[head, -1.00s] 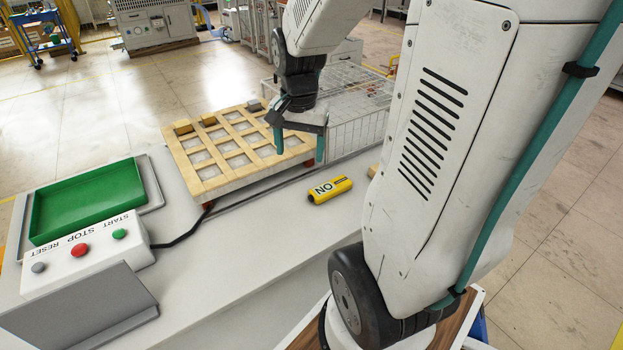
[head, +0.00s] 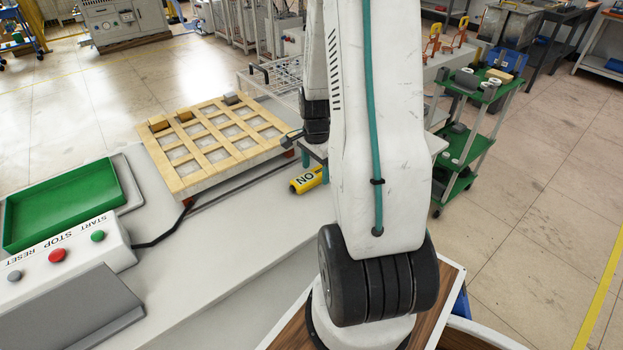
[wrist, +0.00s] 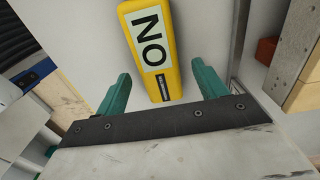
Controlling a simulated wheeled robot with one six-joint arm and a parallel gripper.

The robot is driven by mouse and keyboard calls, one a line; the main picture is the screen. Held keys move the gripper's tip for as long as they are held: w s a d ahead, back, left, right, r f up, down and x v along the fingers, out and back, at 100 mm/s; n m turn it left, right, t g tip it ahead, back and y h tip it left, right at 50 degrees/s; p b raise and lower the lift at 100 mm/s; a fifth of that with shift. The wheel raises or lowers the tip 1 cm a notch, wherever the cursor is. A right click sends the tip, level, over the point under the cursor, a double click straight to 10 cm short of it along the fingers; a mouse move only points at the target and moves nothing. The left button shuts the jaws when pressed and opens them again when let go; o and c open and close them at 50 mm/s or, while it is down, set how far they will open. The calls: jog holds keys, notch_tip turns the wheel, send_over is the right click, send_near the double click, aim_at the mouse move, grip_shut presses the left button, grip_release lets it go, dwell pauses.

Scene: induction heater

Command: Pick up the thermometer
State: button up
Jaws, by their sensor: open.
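The thermometer is taken to be the yellow block (head: 306,180) with a white label of black letters. It lies on the white table, its right end hidden behind my arm in the head view. In the wrist view the yellow thermometer (wrist: 152,45) reaches from the top edge to between the green fingers. My gripper (wrist: 160,70) is open, with a finger on either side of its near end and gaps showing on both sides. In the head view my gripper (head: 316,160) is above the thermometer and partly hidden.
A wooden grid tray (head: 215,145) stands behind and left of the thermometer. A wire basket (head: 272,78) is behind my arm. A green tray (head: 62,205) and a button box (head: 65,245) are at left. A dark cable runs along the table.

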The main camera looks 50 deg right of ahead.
jog(key=shift+f, duration=0.8)
jog(key=c, duration=1.1)
jog(key=shift+r, duration=0.1)
jog(key=shift+c, duration=0.2)
